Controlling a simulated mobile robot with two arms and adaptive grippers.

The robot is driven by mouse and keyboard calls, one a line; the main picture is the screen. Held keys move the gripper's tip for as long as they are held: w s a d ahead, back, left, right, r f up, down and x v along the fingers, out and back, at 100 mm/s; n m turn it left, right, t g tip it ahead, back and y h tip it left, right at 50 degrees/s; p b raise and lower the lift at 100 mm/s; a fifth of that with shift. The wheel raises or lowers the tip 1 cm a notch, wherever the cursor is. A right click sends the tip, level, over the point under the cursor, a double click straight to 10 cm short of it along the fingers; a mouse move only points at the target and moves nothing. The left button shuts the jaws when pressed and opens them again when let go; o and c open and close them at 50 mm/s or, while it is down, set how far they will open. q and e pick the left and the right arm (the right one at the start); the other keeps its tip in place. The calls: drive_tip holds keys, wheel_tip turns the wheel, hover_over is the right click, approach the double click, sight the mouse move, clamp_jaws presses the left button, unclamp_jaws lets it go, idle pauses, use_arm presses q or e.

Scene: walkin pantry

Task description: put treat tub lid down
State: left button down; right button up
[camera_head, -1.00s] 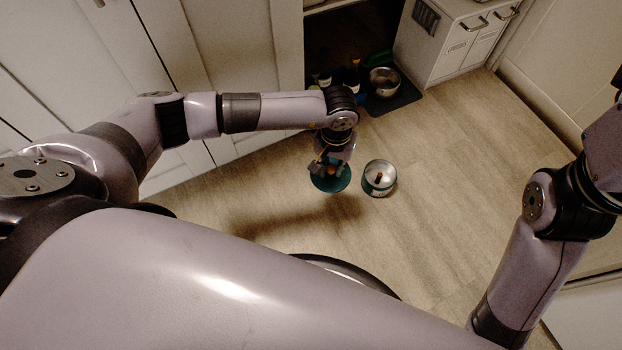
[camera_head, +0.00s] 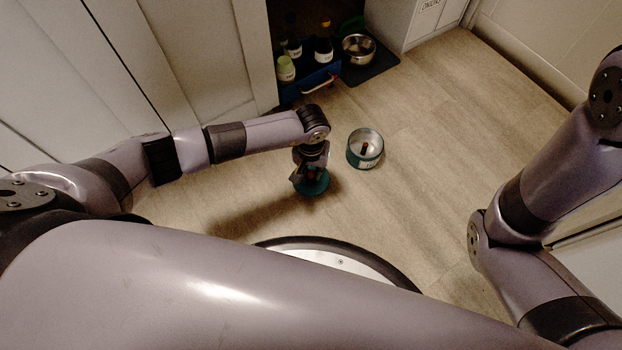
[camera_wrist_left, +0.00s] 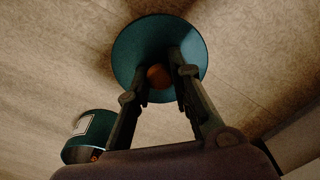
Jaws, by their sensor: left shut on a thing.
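The treat tub lid (camera_head: 316,188) is a teal disc under my left gripper (camera_head: 310,178). In the left wrist view the lid (camera_wrist_left: 133,50) shows with an orange-brown knob (camera_wrist_left: 159,76) between the fingers of my left gripper (camera_wrist_left: 162,70). The gripper is shut on that knob. I cannot tell whether the lid touches the floor. The open treat tub (camera_head: 364,148) stands upright on the floor to the right of the lid, with a small brown thing inside. It also shows at the lower left of the left wrist view (camera_wrist_left: 92,134). My right gripper is out of view.
A metal bowl (camera_head: 358,48) sits on a dark mat (camera_head: 371,68) at the back. Beside it, a blue crate (camera_head: 304,86) holds several bottles. A white cabinet (camera_head: 400,25) stands behind. The wooden floor right of the tub is clear.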

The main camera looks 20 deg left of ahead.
sight(311, 173)
use_arm(q)
drive_tip(key=shift+f+b, duration=0.75)
drive_tip(key=shift+f, duration=0.8)
drive_tip(key=shift+f, duration=0.1)
drive_tip(key=shift+f, duration=0.15)
drive_tip(key=c, duration=1.4)
unclamp_jaws()
drive_tip(key=shift+c, duration=0.2)
